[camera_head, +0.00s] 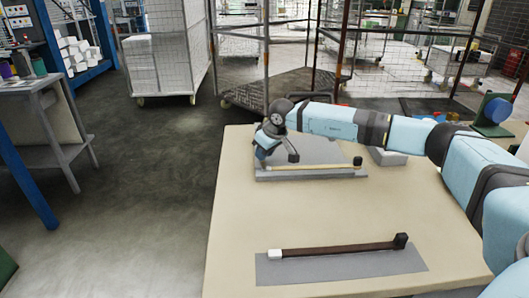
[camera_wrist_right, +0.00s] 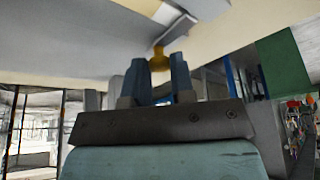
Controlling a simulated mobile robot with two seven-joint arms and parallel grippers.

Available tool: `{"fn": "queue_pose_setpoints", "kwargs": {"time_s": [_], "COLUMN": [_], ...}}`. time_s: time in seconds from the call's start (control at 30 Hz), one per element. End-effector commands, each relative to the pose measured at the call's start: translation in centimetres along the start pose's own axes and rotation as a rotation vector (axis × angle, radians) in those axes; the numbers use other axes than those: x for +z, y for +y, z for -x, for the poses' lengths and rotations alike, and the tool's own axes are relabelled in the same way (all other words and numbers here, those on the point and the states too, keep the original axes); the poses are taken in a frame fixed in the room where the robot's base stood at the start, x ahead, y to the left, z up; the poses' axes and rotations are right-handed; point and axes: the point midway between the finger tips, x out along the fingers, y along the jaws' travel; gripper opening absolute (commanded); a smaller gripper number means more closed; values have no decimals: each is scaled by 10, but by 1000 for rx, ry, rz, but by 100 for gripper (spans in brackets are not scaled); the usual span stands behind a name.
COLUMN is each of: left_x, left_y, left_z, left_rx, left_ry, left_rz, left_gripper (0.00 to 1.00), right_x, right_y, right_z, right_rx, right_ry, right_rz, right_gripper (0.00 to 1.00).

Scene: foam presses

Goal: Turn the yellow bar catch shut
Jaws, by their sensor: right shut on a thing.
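The yellow bar catch (camera_head: 312,168) lies along the front of the far grey base on the table. A black block (camera_head: 357,161) stands at its right end. My right gripper (camera_head: 262,161) is at the bar's left end, where the fingers hide the detail. In the right wrist view, my right gripper (camera_wrist_right: 160,68) is shut on a rounded yellow piece (camera_wrist_right: 159,56) of the catch, between its fingertips. My left gripper is in neither view.
Nearer on the table (camera_head: 232,215), a dark brown bar (camera_head: 335,248) lies on a grey plate (camera_head: 300,272), with a white block at its left end and a black one at its right. A grey block (camera_head: 388,157) sits under my right arm. The table's left part is clear.

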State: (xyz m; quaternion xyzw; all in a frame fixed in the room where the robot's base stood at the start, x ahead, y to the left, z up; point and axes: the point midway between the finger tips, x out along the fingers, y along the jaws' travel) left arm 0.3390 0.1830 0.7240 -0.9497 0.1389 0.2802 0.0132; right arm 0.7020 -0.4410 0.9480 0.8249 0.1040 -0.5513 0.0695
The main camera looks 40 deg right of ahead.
Motion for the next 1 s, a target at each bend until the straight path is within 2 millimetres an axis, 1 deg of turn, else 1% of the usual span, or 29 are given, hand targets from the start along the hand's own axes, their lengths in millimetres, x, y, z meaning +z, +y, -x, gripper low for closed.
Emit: {"fn": "queue_pose_setpoints", "kwargs": {"time_s": [0.03,0.07,0.1,0.13,0.37,0.47,0.57,0.67,0.7,0.8,1.0], "left_x": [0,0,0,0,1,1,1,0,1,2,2], "left_y": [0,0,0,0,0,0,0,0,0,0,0], "left_z": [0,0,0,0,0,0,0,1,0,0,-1], "left_rx": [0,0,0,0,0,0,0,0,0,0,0], "left_ry": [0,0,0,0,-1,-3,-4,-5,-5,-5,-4], "left_rz": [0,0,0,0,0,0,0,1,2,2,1], "left_gripper": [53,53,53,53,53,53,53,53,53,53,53], "right_x": [0,0,0,0,0,0,0,0,11,36,78], "right_y": [0,0,0,0,0,0,1,1,2,2,1], "right_z": [0,0,0,0,0,3,14,33,34,43,61], "right_rx": [0,0,0,0,0,0,1,0,1,1,1], "right_ry": [0,0,0,0,0,1,2,3,-2,-4,-3], "right_rz": [0,0,0,0,0,0,0,0,0,0,-1], "right_gripper": [28,34,44,48,48,48,48,48,48,48,48]}}
